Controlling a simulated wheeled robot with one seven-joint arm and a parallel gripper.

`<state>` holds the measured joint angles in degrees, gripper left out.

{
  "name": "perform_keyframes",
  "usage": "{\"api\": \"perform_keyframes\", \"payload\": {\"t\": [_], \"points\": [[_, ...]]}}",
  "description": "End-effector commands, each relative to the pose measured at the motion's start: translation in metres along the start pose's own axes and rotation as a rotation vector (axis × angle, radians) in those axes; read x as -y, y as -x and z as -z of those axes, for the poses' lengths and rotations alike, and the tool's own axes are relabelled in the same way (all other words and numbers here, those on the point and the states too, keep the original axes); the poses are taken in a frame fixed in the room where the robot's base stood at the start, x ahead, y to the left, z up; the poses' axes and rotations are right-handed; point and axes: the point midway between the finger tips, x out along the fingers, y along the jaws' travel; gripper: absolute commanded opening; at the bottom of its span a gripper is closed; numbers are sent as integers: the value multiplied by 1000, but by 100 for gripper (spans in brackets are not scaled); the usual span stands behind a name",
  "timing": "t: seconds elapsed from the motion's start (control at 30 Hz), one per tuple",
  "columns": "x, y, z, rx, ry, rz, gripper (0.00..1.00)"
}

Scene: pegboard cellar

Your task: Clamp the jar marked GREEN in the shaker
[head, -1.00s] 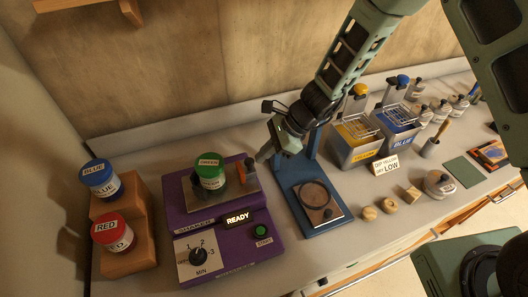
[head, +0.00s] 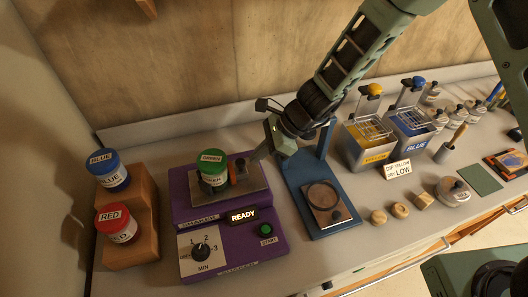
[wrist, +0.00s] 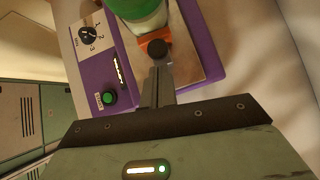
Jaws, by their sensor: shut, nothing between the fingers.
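The jar marked GREEN (head: 213,172), with a green lid, stands upright on the metal plate of the purple shaker (head: 181,187). An orange clamp block (head: 239,171) with a dark knob stands close against the jar's right side; I cannot tell whether it presses on the jar. My gripper (head: 254,158) is shut and empty, its fingertips at the right side of the clamp block. In the wrist view my closed fingers (wrist: 159,76) point at the dark knob and orange block (wrist: 155,49), with the jar (wrist: 140,18) just beyond. The shaker's display (head: 243,215) reads READY.
The shaker has a dial (head: 200,250) and a green START button (head: 265,230). A wooden step stand (head: 144,210) at left holds the BLUE jar (head: 109,170) and RED jar (head: 117,223). A blue press-like stand (head: 306,190) is close on the right, with yellow and blue dip tanks beyond.

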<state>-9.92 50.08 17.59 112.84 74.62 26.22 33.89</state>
Motion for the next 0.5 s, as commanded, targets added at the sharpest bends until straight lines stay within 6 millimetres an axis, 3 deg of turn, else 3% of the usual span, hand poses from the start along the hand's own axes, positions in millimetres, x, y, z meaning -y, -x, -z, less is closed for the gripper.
{"api": "perform_keyframes", "payload": {"t": [0.13,0.5], "points": [[7,19,9,-1,2,4,0],[6,92,10,-3,4,5,0]]}}
